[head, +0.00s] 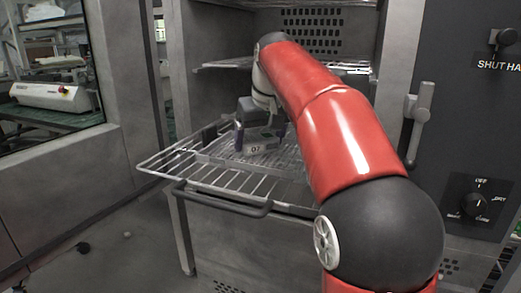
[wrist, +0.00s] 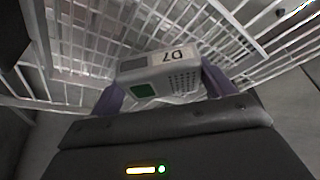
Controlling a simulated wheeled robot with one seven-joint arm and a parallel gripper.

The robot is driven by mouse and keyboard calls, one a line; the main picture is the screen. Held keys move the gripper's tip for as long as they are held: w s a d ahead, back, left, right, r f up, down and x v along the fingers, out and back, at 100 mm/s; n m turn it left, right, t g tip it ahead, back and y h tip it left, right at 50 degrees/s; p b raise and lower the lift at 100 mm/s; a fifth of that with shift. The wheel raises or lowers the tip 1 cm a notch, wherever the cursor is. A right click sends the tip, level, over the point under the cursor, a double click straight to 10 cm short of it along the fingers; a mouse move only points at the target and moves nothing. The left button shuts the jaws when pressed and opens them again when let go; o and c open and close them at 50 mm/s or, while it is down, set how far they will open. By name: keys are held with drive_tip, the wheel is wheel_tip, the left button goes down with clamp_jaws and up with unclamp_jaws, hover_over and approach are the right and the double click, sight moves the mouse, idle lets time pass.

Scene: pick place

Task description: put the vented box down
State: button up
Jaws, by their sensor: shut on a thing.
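The vented box (wrist: 161,73) is a small light grey case with a label reading D7, a green square and a grid of small vent holes. My gripper (wrist: 163,90) is shut on it, with a purple finger on each side. In the head view the box (head: 257,148) shows small below my gripper (head: 258,137), over the pulled-out wire rack (head: 185,166). The rack bars show behind the box in the wrist view. I cannot tell whether the box touches the rack.
A second wire shelf (head: 222,65) is above, farther back. A door lever (head: 419,115) and a control panel (head: 478,204) are at right. The rack's left front is bare.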

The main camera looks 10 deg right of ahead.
drive_tip(key=shift+f, duration=0.1)
drive_tip(key=shift+f, duration=0.1)
drive_tip(key=o, duration=0.6)
drive_tip(key=shift+f, duration=0.1)
drive_tip(key=o, duration=0.4)
drive_tip(key=shift+c, duration=0.2)
drive_tip(key=shift+s+r+p, duration=0.1)
drive_tip(key=shift+r+p, duration=0.2)
drive_tip(key=shift+r, duration=0.25)
drive_tip(key=p+v, duration=0.2)
drive_tip(key=v, duration=0.9)
drive_tip(key=shift+s, duration=0.2)
